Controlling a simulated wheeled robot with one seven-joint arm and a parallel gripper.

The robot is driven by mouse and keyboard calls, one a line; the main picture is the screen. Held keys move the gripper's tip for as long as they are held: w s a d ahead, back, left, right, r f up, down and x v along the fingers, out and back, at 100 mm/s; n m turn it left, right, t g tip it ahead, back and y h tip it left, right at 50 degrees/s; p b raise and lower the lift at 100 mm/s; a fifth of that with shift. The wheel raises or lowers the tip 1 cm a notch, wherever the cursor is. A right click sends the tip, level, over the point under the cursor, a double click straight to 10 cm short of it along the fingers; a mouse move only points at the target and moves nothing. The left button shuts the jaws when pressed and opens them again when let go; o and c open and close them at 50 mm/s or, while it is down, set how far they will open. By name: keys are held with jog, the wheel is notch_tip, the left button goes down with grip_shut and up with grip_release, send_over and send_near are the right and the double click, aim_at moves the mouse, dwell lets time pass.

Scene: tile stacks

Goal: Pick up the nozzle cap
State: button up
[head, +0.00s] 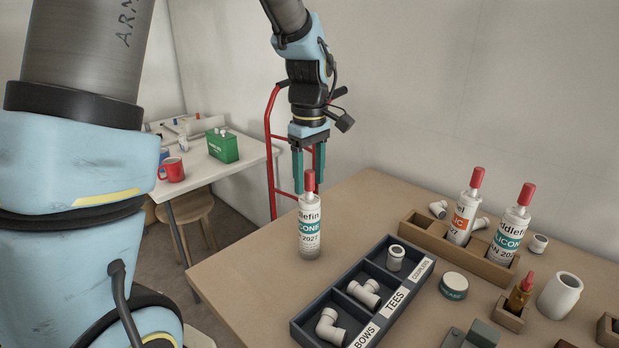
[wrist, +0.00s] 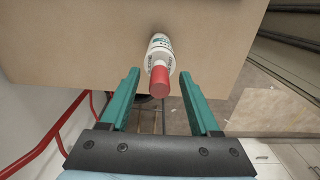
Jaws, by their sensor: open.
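Several red nozzle caps show, each on top of a white tube. The nearest nozzle cap (head: 309,181) tops a silicone tube (head: 309,228) standing upright alone near the table's far left edge. My gripper (head: 308,188) has its two teal fingers pointing down, apart, around or just behind this cap in the head view. In the wrist view the red cap (wrist: 159,82) lies between the fingertips (wrist: 161,80) in the picture, with clear gaps on both sides. My gripper is open and empty. Two more red caps (head: 477,178) (head: 526,195) top tubes in the wooden rack.
A wooden rack (head: 423,222) holds two tubes and white fittings. A dark sorting tray (head: 300,325) with white fittings lies in front. A round tin (head: 454,286) and a small dropper bottle (head: 521,291) stand at right. A red hand truck (head: 270,130) stands behind the table.

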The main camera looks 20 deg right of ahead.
grip_shut()
dwell(0.3)
dwell(0.3)
